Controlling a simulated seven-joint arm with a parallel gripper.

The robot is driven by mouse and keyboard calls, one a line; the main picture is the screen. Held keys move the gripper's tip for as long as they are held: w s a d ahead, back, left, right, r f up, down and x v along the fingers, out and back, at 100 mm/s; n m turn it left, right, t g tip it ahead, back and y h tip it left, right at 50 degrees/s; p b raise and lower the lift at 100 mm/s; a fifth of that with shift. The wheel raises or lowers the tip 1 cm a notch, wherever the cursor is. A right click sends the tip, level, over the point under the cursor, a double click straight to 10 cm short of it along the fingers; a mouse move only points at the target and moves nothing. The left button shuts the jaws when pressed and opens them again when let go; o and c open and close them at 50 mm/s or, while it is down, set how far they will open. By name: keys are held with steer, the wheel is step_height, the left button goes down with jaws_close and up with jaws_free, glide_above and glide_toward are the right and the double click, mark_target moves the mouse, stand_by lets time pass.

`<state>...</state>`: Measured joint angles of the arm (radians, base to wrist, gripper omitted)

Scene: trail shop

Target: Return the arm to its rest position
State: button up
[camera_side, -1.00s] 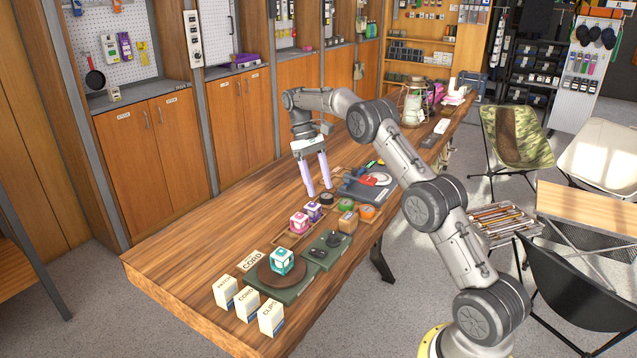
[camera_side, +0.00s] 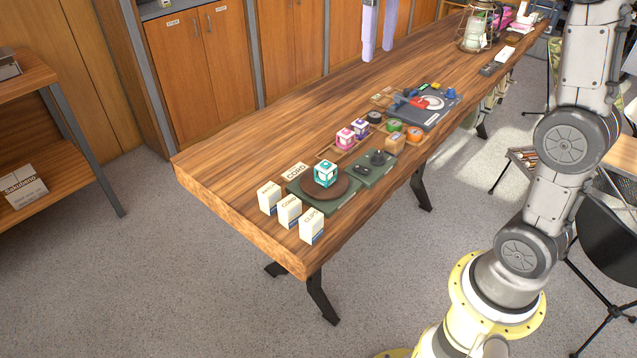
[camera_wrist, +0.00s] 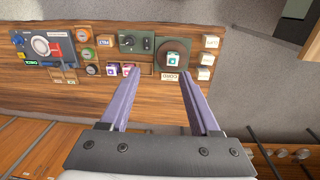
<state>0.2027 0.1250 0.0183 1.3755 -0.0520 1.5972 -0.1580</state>
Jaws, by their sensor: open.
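My gripper (camera_side: 379,30) shows at the top edge of the side view, its two lilac fingers pointing down above the far side of the table. The fingers are open and apart, with nothing between them. In the wrist view my gripper (camera_wrist: 158,105) is also open and empty, high over the wooden table (camera_side: 235,145). The teal-and-white cube (camera_side: 325,173) sits on a round brown disc on a green base, well away from the fingers. The gripper's upper body is out of the side view.
White boxes (camera_side: 289,211) stand at the table's near end. Pink and purple cubes (camera_side: 345,139), small round spools (camera_side: 414,134) and a dark tray (camera_side: 436,105) lie along the table. A lantern (camera_side: 478,30) stands at the far end. The table's left side is bare.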

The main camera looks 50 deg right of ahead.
steer(key=s+a+n+t, duration=0.1)
steer(key=s+a+t, duration=0.15)
steer(key=s, duration=0.45)
steer(key=s+a+t, duration=0.1)
steer(key=s+a, duration=0.3)
steer(key=s, duration=0.3)
steer(key=s+a+f+t, duration=0.2)
steer(key=s+f, duration=0.3)
steer(key=f, duration=0.6)
steer(key=shift+s+f+y, duration=0.2)
steer(key=shift+s+y, duration=0.1)
steer(key=shift+s, duration=0.1)
